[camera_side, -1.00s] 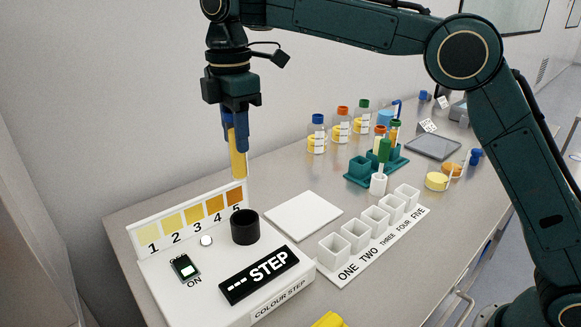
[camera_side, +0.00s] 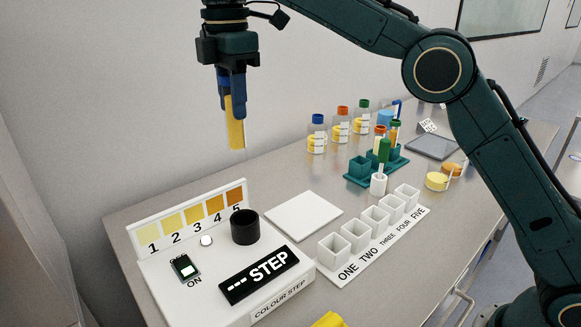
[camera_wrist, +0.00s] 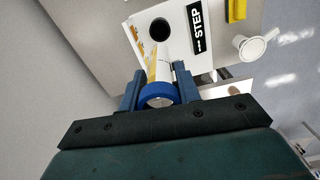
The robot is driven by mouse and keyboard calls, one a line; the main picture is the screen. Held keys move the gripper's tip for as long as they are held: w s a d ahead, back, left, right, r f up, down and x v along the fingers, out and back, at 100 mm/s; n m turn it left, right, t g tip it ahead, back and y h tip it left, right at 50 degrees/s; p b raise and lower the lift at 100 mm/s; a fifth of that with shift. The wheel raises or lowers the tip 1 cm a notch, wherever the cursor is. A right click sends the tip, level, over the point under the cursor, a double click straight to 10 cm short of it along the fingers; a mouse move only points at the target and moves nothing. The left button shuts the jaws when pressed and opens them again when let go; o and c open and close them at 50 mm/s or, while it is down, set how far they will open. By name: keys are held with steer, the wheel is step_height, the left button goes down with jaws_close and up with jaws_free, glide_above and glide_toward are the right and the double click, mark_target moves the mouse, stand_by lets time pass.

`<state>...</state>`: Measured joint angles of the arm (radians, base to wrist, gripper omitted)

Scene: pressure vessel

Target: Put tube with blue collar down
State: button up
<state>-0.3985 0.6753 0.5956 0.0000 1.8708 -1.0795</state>
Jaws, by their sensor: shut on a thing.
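My gripper (camera_side: 231,86) is shut on the tube with the blue collar (camera_side: 236,128), near its top. The tube is filled with yellow and hangs upright in the air, above the back of the colour step device. In the wrist view, the blue collar (camera_wrist: 159,94) sits between the two fingers of my gripper (camera_wrist: 160,84). The colour step device (camera_side: 215,268) has a black round holder (camera_side: 245,227), which looks empty in the side view. The holder also shows in the wrist view (camera_wrist: 160,29). A teal rack (camera_side: 357,181) holds tubes with orange and green collars.
A row of white square cups (camera_side: 369,226) labelled ONE to FIVE stands right of a bare white pad (camera_side: 303,215). Several capped bottles (camera_side: 317,134) stand along the wall. A numbered colour chart (camera_side: 192,214) rises behind the device.

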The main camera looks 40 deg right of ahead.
steer(key=shift+d, duration=0.15)
stand_by(0.3)
steer(key=shift+d, duration=0.55)
steer(key=s+d+f+m, duration=0.2)
steer(key=s+d+m, duration=0.2)
steer(key=s+d, duration=0.3)
steer(key=s+d+f+m, duration=0.2)
steer(key=s+d+m, duration=0.3)
steer(key=d, duration=1.2)
steer(key=shift+s+d, duration=0.35)
steer(key=shift+s, duration=0.65)
steer(key=shift+f, duration=0.15)
step_height(320, 180, down, 16)
steer(key=shift+f, duration=1.95)
